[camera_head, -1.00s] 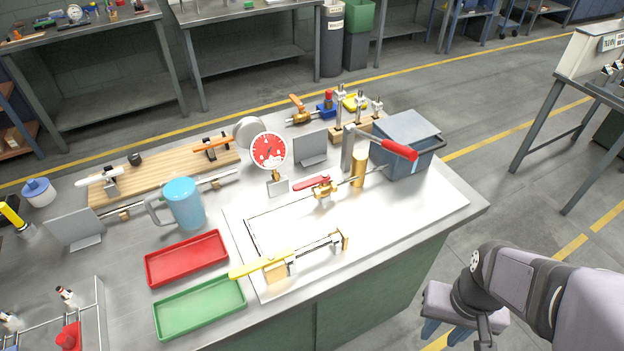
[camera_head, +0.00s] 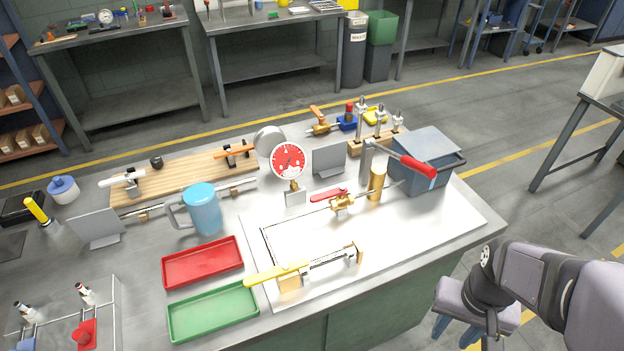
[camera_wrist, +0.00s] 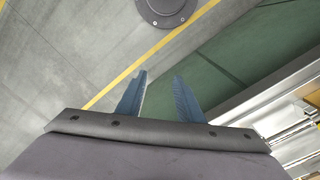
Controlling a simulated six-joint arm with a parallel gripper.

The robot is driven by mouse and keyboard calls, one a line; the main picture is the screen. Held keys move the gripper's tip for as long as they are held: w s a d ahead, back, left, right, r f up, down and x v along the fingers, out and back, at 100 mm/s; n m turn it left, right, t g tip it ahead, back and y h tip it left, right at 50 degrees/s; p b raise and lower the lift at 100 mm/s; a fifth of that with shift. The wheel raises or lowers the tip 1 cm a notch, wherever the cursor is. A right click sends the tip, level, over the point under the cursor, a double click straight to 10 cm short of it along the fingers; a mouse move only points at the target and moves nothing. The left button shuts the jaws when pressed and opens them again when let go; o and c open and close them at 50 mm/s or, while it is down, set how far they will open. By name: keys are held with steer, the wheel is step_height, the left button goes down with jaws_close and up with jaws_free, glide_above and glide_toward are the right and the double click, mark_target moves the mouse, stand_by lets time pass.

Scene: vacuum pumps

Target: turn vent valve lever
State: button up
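Several valve levers are on the bench; no readable label tells which is the vent valve. A yellow lever (camera_head: 276,273) lies along a pipe near the front edge. A short red lever (camera_head: 328,194) sits by a brass valve (camera_head: 343,203) on the white panel. An orange lever (camera_head: 235,152) and a white lever (camera_head: 122,179) are on the wooden board at the back left. Another orange lever (camera_head: 317,113) is at the back. My gripper (camera_head: 456,328) hangs off the bench's right front side, apart from all levers. Its blue fingers are spread and empty in the wrist view (camera_wrist: 158,92).
A red-faced gauge (camera_head: 288,160) stands behind the white panel (camera_head: 400,235). A red-handled pump arm (camera_head: 418,166) and a grey bin (camera_head: 430,150) are at the right. A blue mug (camera_head: 203,210), red tray (camera_head: 203,262) and green tray (camera_head: 212,312) are left.

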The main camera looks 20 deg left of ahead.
steer(key=w+a+r+m+h+p, duration=0.15)
steer(key=w+a+r+p, duration=0.4)
steer(key=w, duration=0.65)
steer(key=m+t+h+p, duration=0.2)
steer(key=m+t+p, duration=0.2)
steer(key=m+p, duration=0.3)
glide_toward(319, 196)
steer(key=f, duration=0.1)
steer(key=shift+w+d+f, duration=0.15)
steer(key=shift+w+d, duration=0.05)
steer(key=shift+w, duration=0.15)
steer(key=shift+f, duration=0.1)
steer(key=shift+b+x, duration=3.15)
steer(key=shift+x, duration=1.25)
steer(key=shift+s, duration=0.1)
